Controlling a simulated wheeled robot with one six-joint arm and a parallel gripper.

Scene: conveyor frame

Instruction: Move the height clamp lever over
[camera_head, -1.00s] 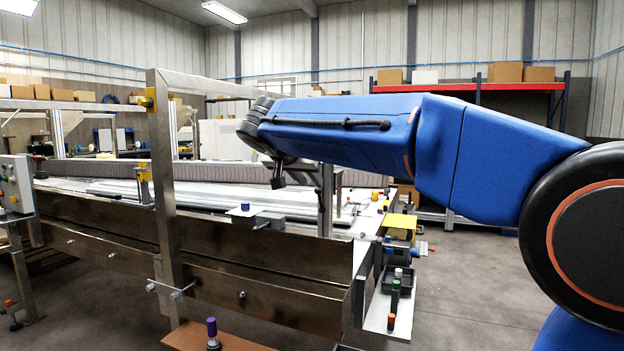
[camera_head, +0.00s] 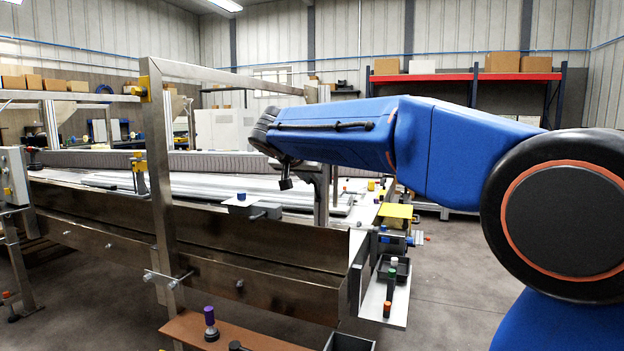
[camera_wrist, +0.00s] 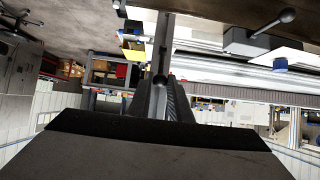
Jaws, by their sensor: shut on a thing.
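My gripper (camera_wrist: 161,98) shows in the wrist view with its dark fingers close together. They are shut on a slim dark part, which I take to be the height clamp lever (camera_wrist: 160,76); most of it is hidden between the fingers. A grey upright post (camera_wrist: 166,34) runs beyond the fingertips.
A black ball-ended handle (camera_wrist: 287,16) on a dark block lies to the right in the wrist view. A tall steel frame post (camera_head: 160,180) stands left of my arm. A purple knob (camera_head: 210,320) and a parts tray (camera_head: 392,270) are near the front.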

